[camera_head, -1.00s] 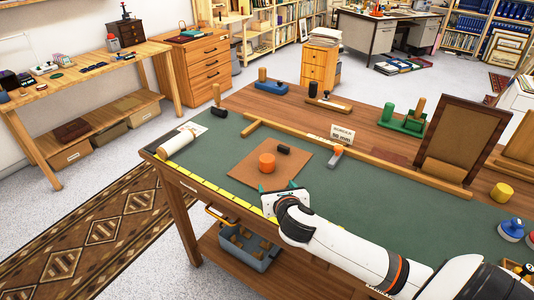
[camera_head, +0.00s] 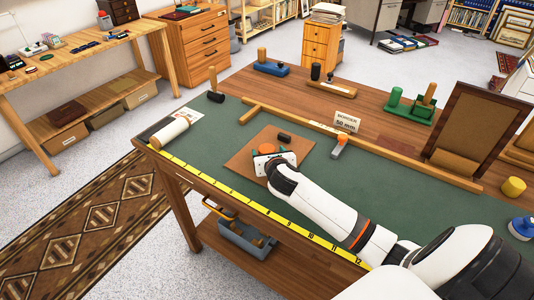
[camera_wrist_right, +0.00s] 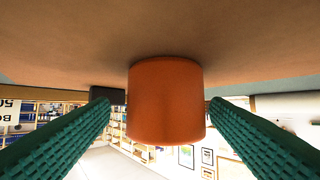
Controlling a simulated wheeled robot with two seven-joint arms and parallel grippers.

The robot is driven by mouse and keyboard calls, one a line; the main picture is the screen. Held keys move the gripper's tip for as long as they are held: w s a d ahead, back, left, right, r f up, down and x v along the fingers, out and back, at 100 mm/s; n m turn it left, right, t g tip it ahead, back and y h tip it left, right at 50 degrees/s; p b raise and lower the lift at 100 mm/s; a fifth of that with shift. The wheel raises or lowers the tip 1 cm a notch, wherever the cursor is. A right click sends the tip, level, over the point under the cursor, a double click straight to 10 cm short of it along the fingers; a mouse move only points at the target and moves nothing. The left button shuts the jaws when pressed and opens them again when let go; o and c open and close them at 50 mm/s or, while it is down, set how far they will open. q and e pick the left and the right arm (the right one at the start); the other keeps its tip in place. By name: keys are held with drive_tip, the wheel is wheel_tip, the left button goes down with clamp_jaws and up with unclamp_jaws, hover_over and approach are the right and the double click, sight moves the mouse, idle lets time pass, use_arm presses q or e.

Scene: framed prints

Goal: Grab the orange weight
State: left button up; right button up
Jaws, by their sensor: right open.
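The orange weight (camera_head: 266,148) stands upright on a brown square board (camera_head: 240,160) on the green bench mat. My right gripper (camera_head: 268,153) is low over the board, and its wrist hides part of the weight in the head view. In the right wrist view the orange weight (camera_wrist_right: 166,100) stands between the two green ribbed fingers, with a gap on each side. The right gripper is open and holds nothing. My left gripper is not in view.
A small black cylinder (camera_head: 285,138) lies on the board just behind the weight. A pale roll (camera_head: 170,130) lies at the left. Yellow tape (camera_head: 230,195) runs along the front edge.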

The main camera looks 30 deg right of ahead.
sight(266, 148)
drive_tip(key=x, duration=0.3)
drive_tip(key=shift+w, duration=0.25)
drive_tip(key=c, duration=1.5)
drive_tip(key=shift+r, duration=0.2)
